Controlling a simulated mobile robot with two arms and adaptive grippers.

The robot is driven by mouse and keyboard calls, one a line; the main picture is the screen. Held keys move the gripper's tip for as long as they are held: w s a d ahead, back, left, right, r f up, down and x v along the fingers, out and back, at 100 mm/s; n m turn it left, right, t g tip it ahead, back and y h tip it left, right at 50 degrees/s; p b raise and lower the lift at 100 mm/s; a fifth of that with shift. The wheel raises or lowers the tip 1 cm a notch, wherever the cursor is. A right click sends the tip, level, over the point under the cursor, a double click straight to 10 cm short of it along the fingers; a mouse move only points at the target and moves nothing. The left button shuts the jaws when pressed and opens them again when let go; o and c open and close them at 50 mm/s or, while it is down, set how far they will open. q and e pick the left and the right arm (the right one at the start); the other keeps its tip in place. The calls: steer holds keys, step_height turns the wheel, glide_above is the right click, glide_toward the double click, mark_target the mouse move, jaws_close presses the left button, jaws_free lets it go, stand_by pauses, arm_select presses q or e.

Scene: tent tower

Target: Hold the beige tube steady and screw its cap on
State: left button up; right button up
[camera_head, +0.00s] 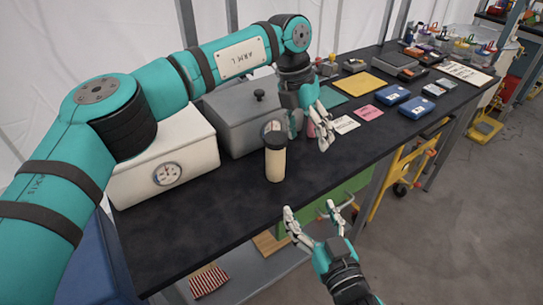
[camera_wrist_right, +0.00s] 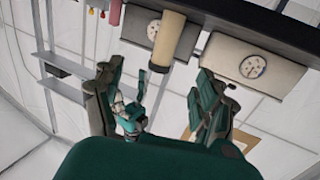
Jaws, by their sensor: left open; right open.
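The beige tube (camera_head: 275,164) stands upright on the dark table near its front edge. Its dark cap (camera_head: 274,132) sits at the tube's top; I cannot tell how far it is screwed on. The tube (camera_wrist_right: 176,36) also shows in the right wrist view, upside down, with the dark cap (camera_wrist_right: 160,66) at its lower end. My left gripper (camera_head: 310,132) is open, just right of the tube, pointing down and apart from it. My right gripper (camera_head: 309,208) is open and empty in front of the table edge, lower than the tube. Its fingers (camera_wrist_right: 168,108) are apart in the wrist view.
A white box with a dial (camera_head: 167,173) and a grey lidded box (camera_head: 235,118) stand behind and left of the tube. Cards, blue boxes (camera_head: 416,106) and a yellow sheet (camera_head: 365,84) lie to the right. The table in front of the white box is clear.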

mark_target(279, 157)
arm_select(q)
steer(key=w+a+r+y, duration=0.1)
steer(key=a, duration=0.1)
steer(key=w+a+r+y, duration=0.1)
steer(key=a+r, duration=0.1)
steer(key=w+a+r+n, duration=0.1)
steer(key=a+r, duration=0.1)
steer(key=a, duration=0.1)
steer(key=shift+w+t+y, duration=0.1)
steer(key=shift+t+y, duration=0.3)
arm_select(e)
steer(key=shift+w+a+r+t, duration=0.3)
steer(key=shift+w+a+r, duration=0.1)
steer(key=shift+a+r, duration=0.35)
steer(key=shift+d, duration=0.1)
steer(key=x, duration=1.7)
steer(key=shift+w+a, duration=0.1)
steer(key=shift+a, duration=0.3)
jaws_close()
